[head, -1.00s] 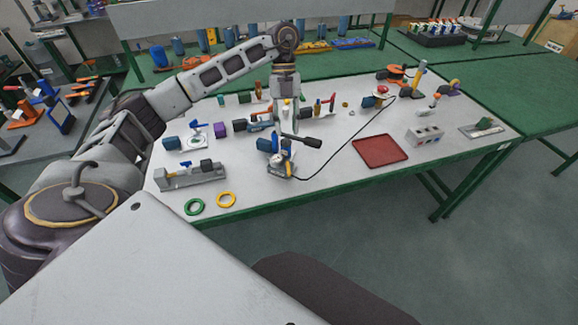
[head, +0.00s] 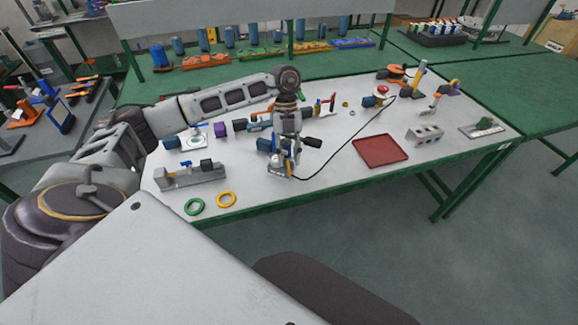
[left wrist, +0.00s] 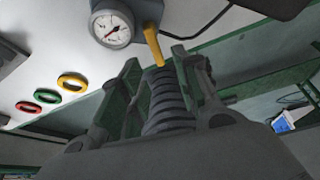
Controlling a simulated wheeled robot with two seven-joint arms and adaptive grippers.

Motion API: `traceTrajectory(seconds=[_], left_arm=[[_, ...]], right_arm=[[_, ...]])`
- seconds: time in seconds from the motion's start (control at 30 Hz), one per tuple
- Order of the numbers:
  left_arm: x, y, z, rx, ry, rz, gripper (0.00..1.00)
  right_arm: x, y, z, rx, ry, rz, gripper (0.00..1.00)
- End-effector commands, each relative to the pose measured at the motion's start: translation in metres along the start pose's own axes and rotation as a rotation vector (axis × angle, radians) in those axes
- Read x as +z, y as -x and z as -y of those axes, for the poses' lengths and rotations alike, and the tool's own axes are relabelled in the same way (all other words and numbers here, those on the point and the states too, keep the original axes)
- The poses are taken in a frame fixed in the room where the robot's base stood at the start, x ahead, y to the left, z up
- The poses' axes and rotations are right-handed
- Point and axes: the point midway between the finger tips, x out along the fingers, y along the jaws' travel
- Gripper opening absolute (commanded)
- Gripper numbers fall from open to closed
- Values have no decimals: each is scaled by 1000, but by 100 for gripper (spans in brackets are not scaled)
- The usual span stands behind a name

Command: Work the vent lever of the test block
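The test block (head: 279,170) stands near the front middle of the white table, partly hidden behind my left gripper. In the left wrist view its round dial gauge (left wrist: 112,26) shows at the top, with a yellow lever (left wrist: 153,44) beside it. My left gripper (head: 287,160) points down over the block. In the left wrist view its two fingers (left wrist: 155,68) are apart, with the lever's end in or just beyond the gap between them. I cannot tell whether they touch it. My right gripper is not in view.
A black cable (head: 335,153) runs from the block to the back right. A red tray (head: 380,150) lies to the right. Green (head: 194,206) and yellow (head: 226,192) rings and a grey fixture (head: 190,177) are at the left. Several small parts stand behind the arm.

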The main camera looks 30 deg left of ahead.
Motion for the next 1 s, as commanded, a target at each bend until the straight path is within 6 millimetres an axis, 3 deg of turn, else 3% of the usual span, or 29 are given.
traceTrajectory(seconds=[0.3, 0.5, 0.73, 1.0], left_arm=[[0, -33, 0, 1, 1, -1, 32], [0, -39, 0, 0, 0, 0, 32], [0, -39, 0, 0, 0, 0, 32], [0, -39, 0, 0, 0, 0, 0]], right_arm=[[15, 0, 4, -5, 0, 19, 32], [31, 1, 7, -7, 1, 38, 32], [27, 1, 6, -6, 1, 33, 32], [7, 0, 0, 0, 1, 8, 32]])
